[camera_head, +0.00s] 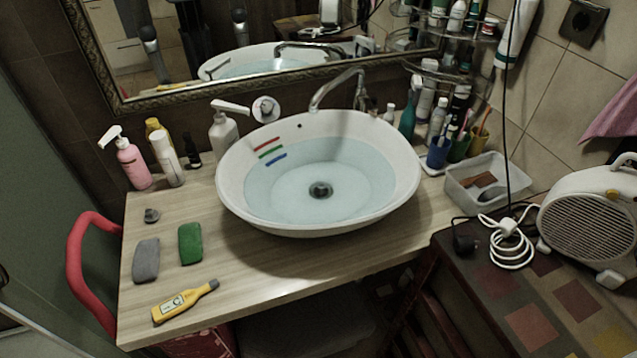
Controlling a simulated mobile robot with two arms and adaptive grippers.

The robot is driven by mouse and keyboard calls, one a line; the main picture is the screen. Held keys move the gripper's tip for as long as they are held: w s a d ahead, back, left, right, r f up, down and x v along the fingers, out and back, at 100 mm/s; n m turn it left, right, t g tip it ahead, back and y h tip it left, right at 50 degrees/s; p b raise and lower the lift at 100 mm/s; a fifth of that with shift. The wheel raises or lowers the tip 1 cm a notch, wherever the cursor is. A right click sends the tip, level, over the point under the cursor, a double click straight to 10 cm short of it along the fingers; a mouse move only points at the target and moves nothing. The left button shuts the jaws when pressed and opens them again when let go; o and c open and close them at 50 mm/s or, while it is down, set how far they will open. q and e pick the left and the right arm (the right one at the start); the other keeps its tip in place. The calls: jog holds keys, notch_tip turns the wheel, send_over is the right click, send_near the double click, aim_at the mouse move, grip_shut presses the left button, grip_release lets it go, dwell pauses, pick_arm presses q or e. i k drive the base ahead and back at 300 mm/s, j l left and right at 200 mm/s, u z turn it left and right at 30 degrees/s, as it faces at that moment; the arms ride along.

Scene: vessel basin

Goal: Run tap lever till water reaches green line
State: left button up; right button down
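A white oval vessel basin (405,195) stands on a wooden counter and holds pale blue water (350,180). A red line (267,144), a green line (269,152) and a blue line (276,160) mark its inner left wall, red uppermost and blue lowest. The water's edge looks close to the blue line, below the green line. A chrome tap (337,83) arches over the back rim from the right; its lever is too small to make out clearly. No stream shows under the spout. Neither of my grippers is in view.
Pump bottles (132,163) stand at the back left. A grey sponge (146,260), green sponge (190,243) and yellow thermometer (184,301) lie at the front left. A white heater (590,225) stands far right.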

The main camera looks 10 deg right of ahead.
aim_at(364, 98)
jog(key=z, duration=0.85)
jog(key=k+j+z, duration=0.1)
jog(key=z, duration=0.3)
jog(key=k+j+z, duration=0.1)
jog(key=j+z, duration=0.25)
jog(key=k+z, duration=0.1)
jog(key=z, duration=0.3)
